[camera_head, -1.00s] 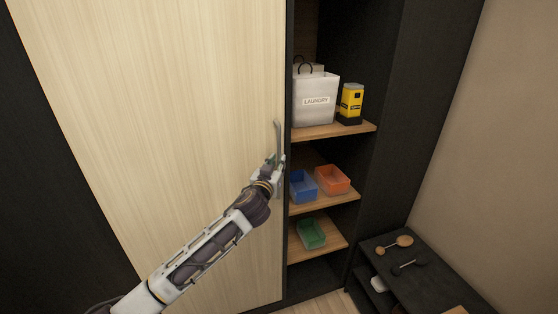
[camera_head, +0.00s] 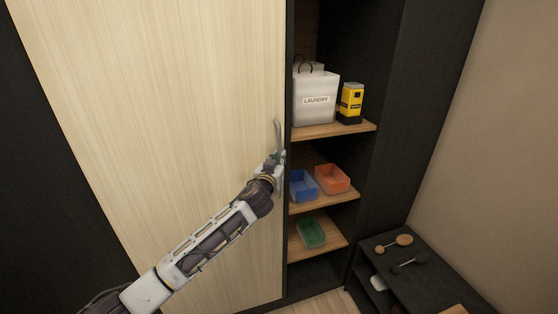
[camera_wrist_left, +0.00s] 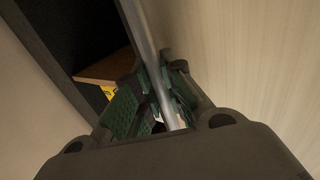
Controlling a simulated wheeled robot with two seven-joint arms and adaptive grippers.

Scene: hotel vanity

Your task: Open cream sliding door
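The cream sliding door (camera_head: 160,110) has pale wood grain and fills the left of the head view. Its upright grey handle (camera_head: 279,140) is near the door's right edge; it runs as a metal bar through the left wrist view (camera_wrist_left: 146,35). My left gripper (camera_head: 275,162) is at the handle's lower half. In the wrist view, the green-padded fingers of the left gripper (camera_wrist_left: 153,88) stand on either side of the bar. A gap shows between the left pad and the bar, so it looks open around the handle. My right gripper is not in view.
Right of the door, open shelves hold a white laundry bag (camera_head: 315,100), a yellow-and-black box (camera_head: 350,102), and blue (camera_head: 303,186), orange (camera_head: 332,179) and green (camera_head: 311,232) bins. A low dark unit (camera_head: 425,285) stands at the lower right.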

